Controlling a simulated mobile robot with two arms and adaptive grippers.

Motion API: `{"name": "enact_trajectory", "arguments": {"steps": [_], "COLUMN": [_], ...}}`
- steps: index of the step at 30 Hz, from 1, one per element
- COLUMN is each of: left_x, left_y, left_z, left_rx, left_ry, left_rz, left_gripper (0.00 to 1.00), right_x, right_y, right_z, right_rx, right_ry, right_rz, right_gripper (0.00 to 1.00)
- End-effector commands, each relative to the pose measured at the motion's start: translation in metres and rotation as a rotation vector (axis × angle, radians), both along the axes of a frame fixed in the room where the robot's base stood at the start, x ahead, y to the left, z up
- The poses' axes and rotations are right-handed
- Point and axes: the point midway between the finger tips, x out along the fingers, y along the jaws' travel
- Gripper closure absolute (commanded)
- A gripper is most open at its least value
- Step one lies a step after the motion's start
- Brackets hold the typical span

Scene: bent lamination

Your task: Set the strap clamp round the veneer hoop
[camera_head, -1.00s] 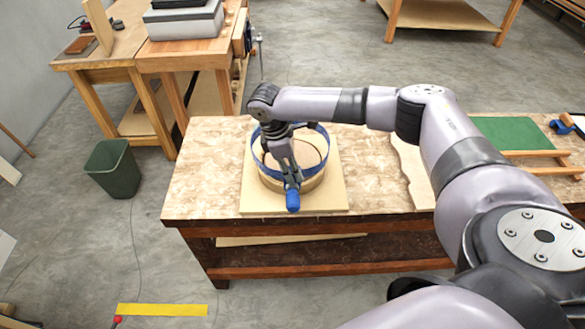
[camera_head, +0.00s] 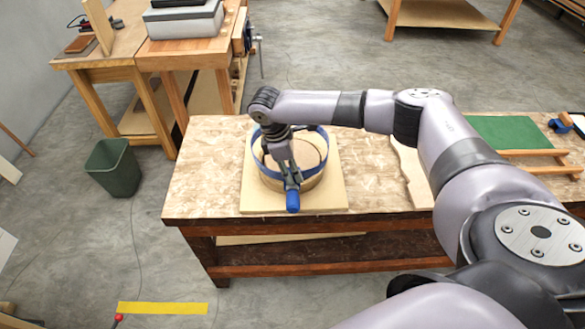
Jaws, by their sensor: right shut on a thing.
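The veneer hoop (camera_head: 308,184) is a pale wooden ring standing on a light square board on the workbench. The strap clamp is a blue band (camera_head: 326,142) with a blue handle (camera_head: 292,201) at its near side. The band circles the hoop's upper part and stands partly above its rim at the back. My right gripper (camera_head: 291,180) reaches down over the hoop and is shut on the strap clamp just behind the blue handle. The gripper and wrist hide part of the hoop's inside and the band's left side. My left gripper is not in view.
The square board (camera_head: 333,202) lies near the front of the workbench (camera_head: 205,180). A wavy-edged pale board (camera_head: 411,177), a green mat (camera_head: 505,132) and wooden bars (camera_head: 540,169) lie to the right. A green bin (camera_head: 113,168) stands on the floor at left.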

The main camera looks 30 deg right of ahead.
Motion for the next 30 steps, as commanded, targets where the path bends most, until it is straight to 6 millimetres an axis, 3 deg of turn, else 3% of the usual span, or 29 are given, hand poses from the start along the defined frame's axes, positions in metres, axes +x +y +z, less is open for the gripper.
{"name": "enact_trajectory", "arguments": {"steps": [11, 30], "left_x": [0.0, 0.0], "left_y": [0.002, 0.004], "left_z": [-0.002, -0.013], "left_rx": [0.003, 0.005], "left_ry": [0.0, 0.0], "left_rz": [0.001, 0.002], "left_gripper": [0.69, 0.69], "right_x": [0.0, 0.001], "right_y": [0.0, 0.0], "right_z": [-0.007, -0.038], "right_rx": [0.0, 0.0], "right_ry": [0.0, -0.002], "right_rz": [0.0, -0.001], "right_gripper": [0.96, 0.96]}}
